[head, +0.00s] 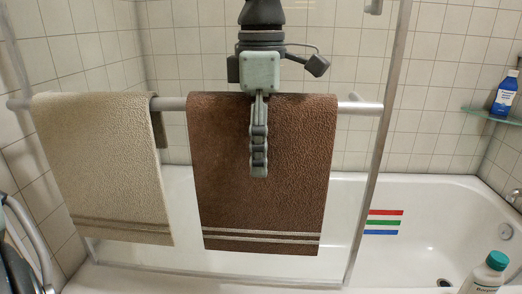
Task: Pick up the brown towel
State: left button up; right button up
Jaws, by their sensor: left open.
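The brown towel (225,165) hangs over a horizontal grey rail (366,107) in the middle of the head view. It has pale stripes near its lower edge. My left gripper (259,165) points down in front of the towel's upper middle, its fingers seen nearly edge-on and covering a narrow strip of the cloth. It is open, and no cloth shows gripped in it. I cannot tell whether the fingers touch the towel. My right gripper is not in view.
A beige towel (100,165) hangs on the same rail to the left. A white bathtub (440,205) lies behind the rail's frame. A teal-capped bottle (487,275) stands at the lower right. A blue bottle (505,95) sits on a glass corner shelf (490,115).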

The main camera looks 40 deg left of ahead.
pick_arm(q)
jog(key=shift+c, duration=0.4)
jog(key=c, duration=1.2)
jog(key=shift+c, duration=0.4)
